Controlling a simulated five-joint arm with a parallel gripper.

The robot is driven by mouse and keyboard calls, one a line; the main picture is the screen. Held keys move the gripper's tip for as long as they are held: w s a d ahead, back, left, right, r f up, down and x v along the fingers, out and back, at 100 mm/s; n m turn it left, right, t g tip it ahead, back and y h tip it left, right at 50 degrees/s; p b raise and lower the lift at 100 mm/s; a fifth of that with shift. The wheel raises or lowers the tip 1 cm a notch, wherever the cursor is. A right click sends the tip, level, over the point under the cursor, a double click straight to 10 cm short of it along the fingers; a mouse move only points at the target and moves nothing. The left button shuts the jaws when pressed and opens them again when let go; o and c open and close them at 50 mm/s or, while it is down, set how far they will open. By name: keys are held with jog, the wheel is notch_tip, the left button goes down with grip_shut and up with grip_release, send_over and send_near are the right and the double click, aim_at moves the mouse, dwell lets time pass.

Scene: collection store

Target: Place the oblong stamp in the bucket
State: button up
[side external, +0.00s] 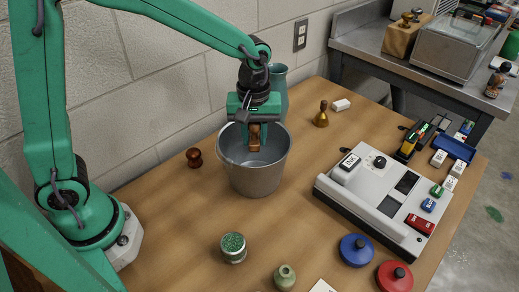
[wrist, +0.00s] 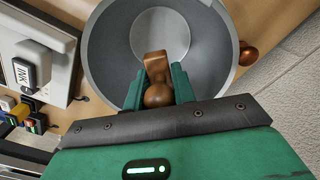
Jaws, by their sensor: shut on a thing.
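My gripper (side external: 254,124) is over the mouth of the grey metal bucket (side external: 256,177). It is shut on a brown wooden stamp with a round knob (side external: 254,134). In the wrist view the stamp's knob (wrist: 158,95) sits between the green fingers (wrist: 157,88), and its longer brown part (wrist: 155,62) reaches over the bucket's interior. The bucket's rim (wrist: 232,50) surrounds the stamp in that view. Whether the stamp's lower end is below the rim is hard to tell. The bucket stands upright on the wooden table.
A dark reddish knobbed stamp (side external: 194,158) stands left of the bucket, and a blue-grey vase (side external: 277,88) stands behind it. A brass-coloured stamp (side external: 321,115) is to the right. A white machine (side external: 375,200) fills the right side.

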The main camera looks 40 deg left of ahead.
jog(key=o, duration=1)
jog(key=shift+o, duration=0.2)
jog(key=shift+r, duration=3.55)
